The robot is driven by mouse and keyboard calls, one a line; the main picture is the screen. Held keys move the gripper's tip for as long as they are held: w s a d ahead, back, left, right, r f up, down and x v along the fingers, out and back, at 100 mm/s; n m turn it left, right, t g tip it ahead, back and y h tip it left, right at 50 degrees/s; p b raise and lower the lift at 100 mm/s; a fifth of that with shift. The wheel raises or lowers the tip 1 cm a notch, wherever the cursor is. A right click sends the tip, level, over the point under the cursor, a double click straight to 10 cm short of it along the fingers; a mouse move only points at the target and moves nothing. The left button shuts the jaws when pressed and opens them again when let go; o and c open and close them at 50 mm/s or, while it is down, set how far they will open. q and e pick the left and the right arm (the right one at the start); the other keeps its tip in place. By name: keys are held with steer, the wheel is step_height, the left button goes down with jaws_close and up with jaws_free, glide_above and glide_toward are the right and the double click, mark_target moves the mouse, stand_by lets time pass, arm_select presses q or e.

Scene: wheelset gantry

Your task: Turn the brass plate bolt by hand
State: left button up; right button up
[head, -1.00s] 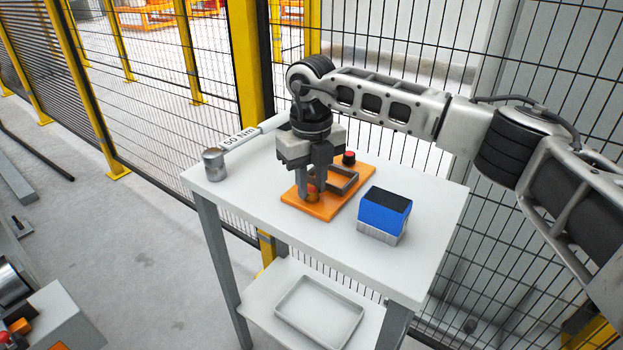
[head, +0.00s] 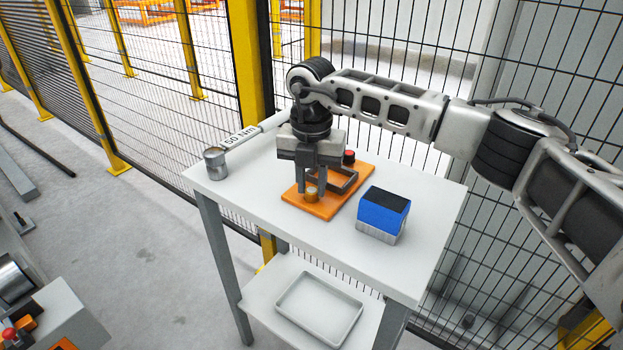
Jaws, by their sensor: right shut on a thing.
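An orange plate (head: 328,209) lies on the white table. A small brass bolt (head: 310,194) stands near its front left corner. My right gripper (head: 311,190) points straight down over the plate, its two fingers closed around the brass bolt. The fingers hide part of the bolt. A dark rectangular frame (head: 346,181) and a red knob on a black base (head: 349,156) are also on the plate, behind and to the right of the fingers. My left gripper is not in view.
A blue block with a dark top (head: 383,214) stands on the white table (head: 420,230) right of the plate. A tray (head: 318,308) sits on the lower shelf. Mesh fencing stands behind.

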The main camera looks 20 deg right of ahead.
mark_target(312, 190)
steer(key=shift+w+r+m, duration=0.15)
steer(key=shift+r+m, duration=0.15)
steer(key=o, duration=1)
steer(key=shift+f, duration=0.1)
step_height(312, 190, up, 16)
stand_by(0.3)
steer(key=shift+s, duration=0.2)
